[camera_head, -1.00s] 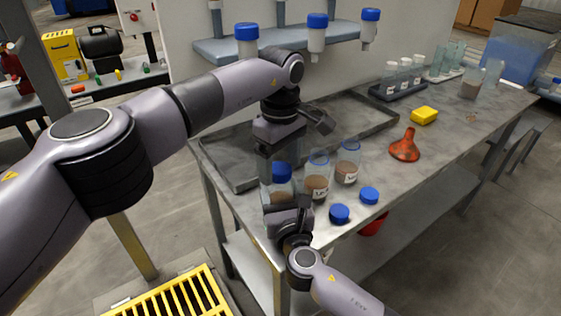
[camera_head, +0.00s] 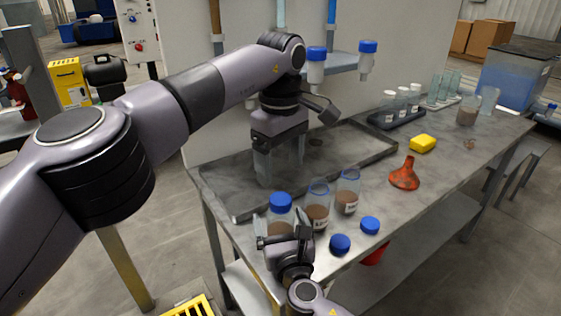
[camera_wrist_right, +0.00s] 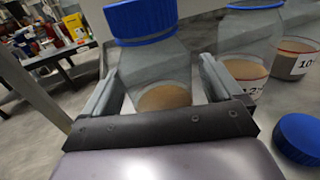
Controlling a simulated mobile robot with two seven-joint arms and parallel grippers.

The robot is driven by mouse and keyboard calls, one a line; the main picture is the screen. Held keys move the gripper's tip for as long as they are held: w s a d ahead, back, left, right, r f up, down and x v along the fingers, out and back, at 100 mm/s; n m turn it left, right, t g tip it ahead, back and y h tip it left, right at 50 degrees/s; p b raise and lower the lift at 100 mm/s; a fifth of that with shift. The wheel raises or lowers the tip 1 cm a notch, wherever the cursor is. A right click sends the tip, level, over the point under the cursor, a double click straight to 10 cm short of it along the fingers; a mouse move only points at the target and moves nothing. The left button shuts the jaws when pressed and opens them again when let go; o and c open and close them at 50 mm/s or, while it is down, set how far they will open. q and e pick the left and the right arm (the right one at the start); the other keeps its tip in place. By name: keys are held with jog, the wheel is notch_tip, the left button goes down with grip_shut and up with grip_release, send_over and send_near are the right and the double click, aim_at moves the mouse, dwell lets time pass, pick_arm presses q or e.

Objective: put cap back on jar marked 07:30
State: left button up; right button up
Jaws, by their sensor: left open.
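A jar (camera_head: 279,221) of brown sediment stands upright at the front of the bench, with a blue cap (camera_head: 280,200) seated on its mouth. Its label is hidden. My right gripper (camera_head: 283,238) is at its front, and in the right wrist view its fingers flank the jar (camera_wrist_right: 163,98) below the blue cap (camera_wrist_right: 141,20). Whether they press on the glass is unclear. My left gripper (camera_head: 279,165) is open and empty, pointing down over the tray behind the jars. Two open jars (camera_head: 318,212) (camera_head: 347,196) stand to the right; their labels start with 12 and 10 in the wrist view.
Two loose blue caps (camera_head: 340,244) (camera_head: 370,225) lie in front of the open jars. A rack of small vials (camera_head: 396,118) stands farther back.

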pick_arm(q)
jog(key=shift+r+p, duration=0.3)
pick_arm(e)
jog(key=shift+v, duration=3.6)
pick_arm(q)
jog(key=shift+s, duration=0.1)
